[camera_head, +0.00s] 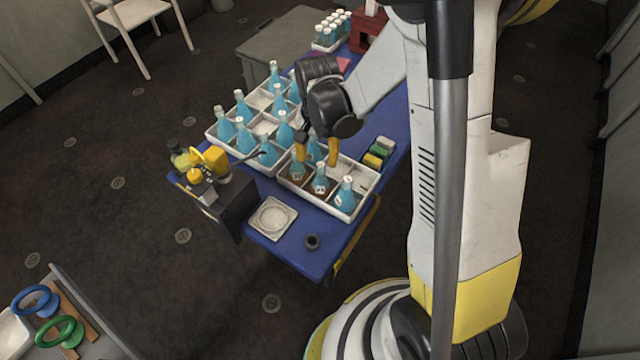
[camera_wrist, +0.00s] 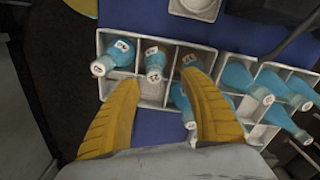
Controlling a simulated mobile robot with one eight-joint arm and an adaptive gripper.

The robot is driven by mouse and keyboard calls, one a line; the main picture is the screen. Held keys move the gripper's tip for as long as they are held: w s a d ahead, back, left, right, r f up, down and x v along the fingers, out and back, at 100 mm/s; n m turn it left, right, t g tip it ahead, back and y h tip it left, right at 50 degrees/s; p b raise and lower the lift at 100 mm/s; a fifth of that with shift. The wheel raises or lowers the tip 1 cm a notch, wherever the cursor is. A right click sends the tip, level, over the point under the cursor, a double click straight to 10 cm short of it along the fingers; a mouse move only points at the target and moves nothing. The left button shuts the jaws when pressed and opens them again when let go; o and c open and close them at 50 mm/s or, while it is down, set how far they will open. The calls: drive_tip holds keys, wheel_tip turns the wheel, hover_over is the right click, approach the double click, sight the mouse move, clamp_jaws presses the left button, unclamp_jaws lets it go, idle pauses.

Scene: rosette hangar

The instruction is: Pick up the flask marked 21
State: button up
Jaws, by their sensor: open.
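Several blue flasks with white caps and small number labels stand in a white divided crate (camera_head: 362,209) on the blue table. In the head view they include a right flask (camera_head: 345,196), a middle flask (camera_head: 320,184) and a left flask (camera_head: 297,170). The numbers are too small to read surely, so I cannot tell which is 21. My gripper (camera_head: 316,155) is open above this crate, its yellow fingers pointing down. In the wrist view, my gripper (camera_wrist: 160,82) has its fingertips either side of a labelled flask (camera_wrist: 155,62), apparently without holding it. Another labelled flask (camera_wrist: 120,50) is left of it.
A larger white crate (camera_head: 212,139) with more blue flasks adjoins behind. A white square dish (camera_head: 272,218) and a dark ring (camera_head: 312,242) lie near the table's front edge. Small coloured blocks (camera_head: 379,151) stand right; a yellow device (camera_head: 208,163) is left.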

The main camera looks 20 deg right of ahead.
sight(321, 172)
drive_tip(key=f+b, duration=0.1)
drive_tip(key=f, duration=0.1)
drive_tip(key=f+b, duration=0.1)
drive_tip(key=f, duration=0.3)
drive_tip(key=shift+s+d+b, duration=0.25)
drive_tip(key=shift+s+b, duration=0.1)
drive_tip(key=shift+b, duration=0.05)
drive_tip(key=shift+r, duration=0.1)
drive_tip(key=shift+c, duration=0.6)
drive_tip(key=c, duration=1)
